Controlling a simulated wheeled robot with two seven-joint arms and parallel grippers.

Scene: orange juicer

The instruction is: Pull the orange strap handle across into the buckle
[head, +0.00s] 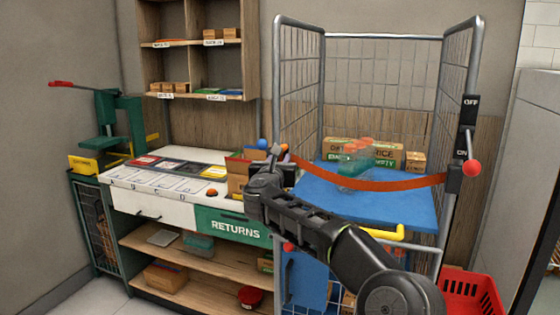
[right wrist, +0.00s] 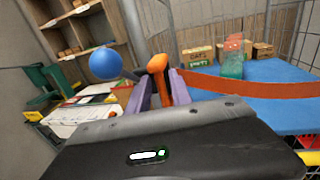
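The orange strap (head: 385,183) runs across the front of the wire cage, from a dark fitting (head: 455,179) on the right post to my right gripper at the left post. It also shows in the right wrist view (right wrist: 245,87). My right gripper (head: 276,158) is at the left post, its fingers closed around the orange handle (right wrist: 157,66). A blue ball (right wrist: 105,63) is just left of the handle in the right wrist view and also shows in the head view (head: 262,143). I cannot make out the buckle; the gripper hides part of the left post. My left gripper is out of view.
A blue shelf (head: 400,212) in the cage carries boxes (head: 414,161) and a translucent green and red item (head: 356,160). A counter with a RETURNS drawer (head: 235,227) stands left. A lever with a red knob (head: 472,168) is on the right post; a red basket (head: 470,290) is below.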

